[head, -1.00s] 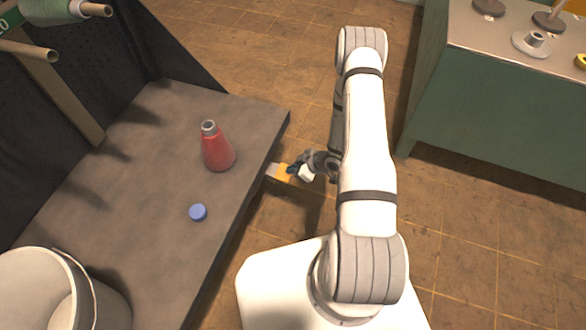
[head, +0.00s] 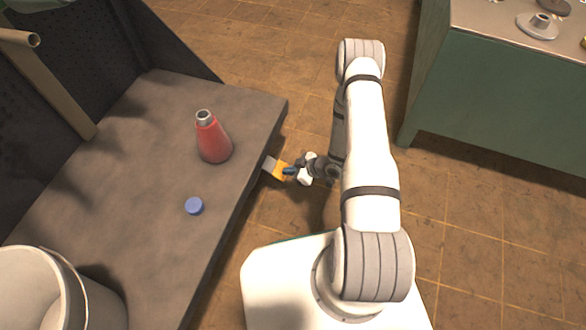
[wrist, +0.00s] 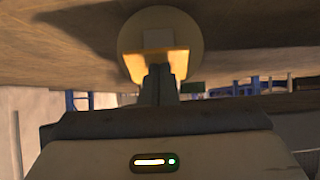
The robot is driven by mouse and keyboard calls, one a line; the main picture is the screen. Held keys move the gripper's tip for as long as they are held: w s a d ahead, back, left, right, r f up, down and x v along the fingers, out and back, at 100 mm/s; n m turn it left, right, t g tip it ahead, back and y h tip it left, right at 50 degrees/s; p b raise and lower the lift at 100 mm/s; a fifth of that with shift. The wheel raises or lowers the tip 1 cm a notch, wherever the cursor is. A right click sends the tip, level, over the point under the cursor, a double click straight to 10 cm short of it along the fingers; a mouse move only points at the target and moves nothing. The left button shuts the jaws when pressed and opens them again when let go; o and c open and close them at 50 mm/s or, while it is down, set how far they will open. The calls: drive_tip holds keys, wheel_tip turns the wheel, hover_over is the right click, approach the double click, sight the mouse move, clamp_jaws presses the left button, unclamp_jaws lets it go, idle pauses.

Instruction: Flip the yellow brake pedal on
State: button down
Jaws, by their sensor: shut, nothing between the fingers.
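The yellow brake pedal (head: 280,172) sticks out from the side of the dark bench, just below its top edge, on a pale arm. In the wrist view the yellow pedal (wrist: 142,65) is a flat plate straight ahead, with a pale round disc behind it. My gripper (head: 290,171) is shut and empty, with its fingertips at the outer face of the pedal. In the wrist view my gripper (wrist: 158,72) overlaps the lower middle of the plate. It looks touching or nearly so; the exact contact is hidden.
The bench (head: 120,160) carries a red flask (head: 213,142), a blue cap (head: 194,206) and a large pale bucket (head: 95,300) at its near end. A green cabinet (head: 500,115) stands at the right.

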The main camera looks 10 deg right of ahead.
drive_tip(key=shift+a+f, duration=0.1)
drive_tip(key=shift+f, duration=0.45)
drive_tip(key=d+f+p+v, duration=0.1)
drive_tip(key=p+v, duration=0.4)
drive_tip(key=v, duration=0.8)
drive_tip(key=shift+s+d+f+p, duration=0.2)
drive_tip(key=shift+s+f+p, duration=0.05)
drive_tip(key=shift+s+p, duration=0.1)
